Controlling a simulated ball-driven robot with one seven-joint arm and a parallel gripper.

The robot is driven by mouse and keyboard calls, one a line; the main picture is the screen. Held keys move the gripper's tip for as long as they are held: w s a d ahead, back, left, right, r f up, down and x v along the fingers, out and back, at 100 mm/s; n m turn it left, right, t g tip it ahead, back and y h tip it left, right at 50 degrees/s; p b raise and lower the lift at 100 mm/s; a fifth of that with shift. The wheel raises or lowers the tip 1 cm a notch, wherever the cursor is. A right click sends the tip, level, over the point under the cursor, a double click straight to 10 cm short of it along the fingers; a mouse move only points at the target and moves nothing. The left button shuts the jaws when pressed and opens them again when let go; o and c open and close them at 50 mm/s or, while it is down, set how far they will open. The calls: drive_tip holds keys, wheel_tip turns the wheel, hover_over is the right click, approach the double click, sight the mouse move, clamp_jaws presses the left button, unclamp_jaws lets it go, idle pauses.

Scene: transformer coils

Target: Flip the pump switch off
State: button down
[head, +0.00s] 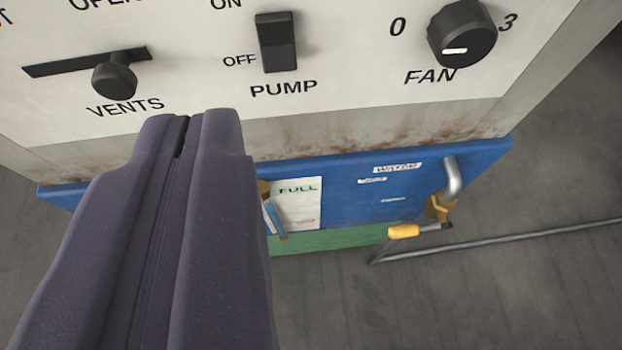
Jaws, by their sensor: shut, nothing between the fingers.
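The pump switch (277,42) is a black rocker on a pale panel, above the label PUMP. ON is printed at its upper left and OFF at its lower left. I cannot tell for certain which way the rocker is tipped. My gripper (187,118) is dark and shut, with nothing in it. Its tips show below and to the left of the switch in the picture, apart from it. Nothing covers the switch.
A black vents slider (114,80) is left of the switch and a fan knob (461,34) is right. Below the panel (360,75) are a blue tank (350,205) with a FULL gauge (298,203), a pipe with a yellow-handled valve (404,231), and grey floor.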

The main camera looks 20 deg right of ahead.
drive_tip(key=shift+h, duration=0.8)
drive_tip(key=f, duration=0.1)
drive_tip(key=s+f, duration=0.1)
drive_tip(key=d+f, duration=0.1)
drive_tip(key=f, duration=0.1)
drive_tip(key=shift+s, duration=0.35)
drive_tip(key=shift+w, duration=0.1)
drive_tip(key=b, duration=0.4)
approach(278, 72)
drive_tip(key=shift+x, duration=3.5)
drive_tip(key=shift+f, duration=0.1)
